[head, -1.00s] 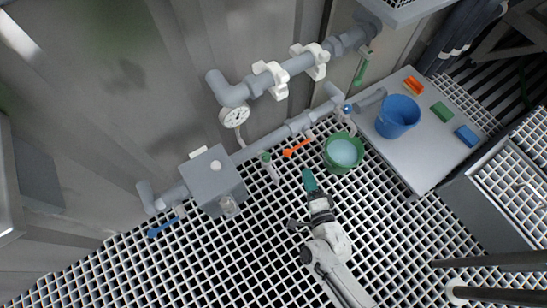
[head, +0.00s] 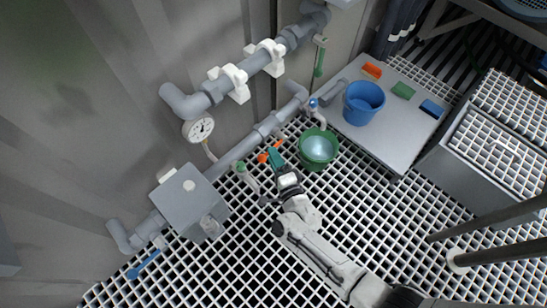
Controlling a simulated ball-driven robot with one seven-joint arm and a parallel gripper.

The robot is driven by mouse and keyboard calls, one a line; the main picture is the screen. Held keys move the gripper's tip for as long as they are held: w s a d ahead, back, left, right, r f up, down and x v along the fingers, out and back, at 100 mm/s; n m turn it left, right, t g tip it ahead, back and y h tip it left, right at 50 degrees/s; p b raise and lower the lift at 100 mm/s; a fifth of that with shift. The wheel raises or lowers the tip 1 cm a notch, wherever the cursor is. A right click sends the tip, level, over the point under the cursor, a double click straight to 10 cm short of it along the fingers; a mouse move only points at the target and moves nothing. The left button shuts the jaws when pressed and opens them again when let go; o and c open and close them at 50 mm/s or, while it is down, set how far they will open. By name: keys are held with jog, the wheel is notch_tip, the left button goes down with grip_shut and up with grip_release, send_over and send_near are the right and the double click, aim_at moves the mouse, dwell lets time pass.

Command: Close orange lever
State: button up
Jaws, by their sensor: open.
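The orange lever (head: 263,157) is on the lower grey pipe along the wall, left of the green bucket. It slants up to the right, and its middle is partly hidden behind my gripper. My gripper (head: 275,153) has teal fingertips and is at the lever, overlapping it in the head view. It is open; I cannot tell whether the fingers touch the lever or are around it.
A green bucket (head: 318,148) stands close right of my gripper. A grey box (head: 188,203) and a green-topped valve (head: 240,168) are to the left. A blue lever (head: 143,265) is lower left. A blue bucket (head: 363,103) stands on a grey platform (head: 390,145).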

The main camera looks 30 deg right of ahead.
jog(key=shift+w, duration=0.4)
grip_shut()
dwell(0.5)
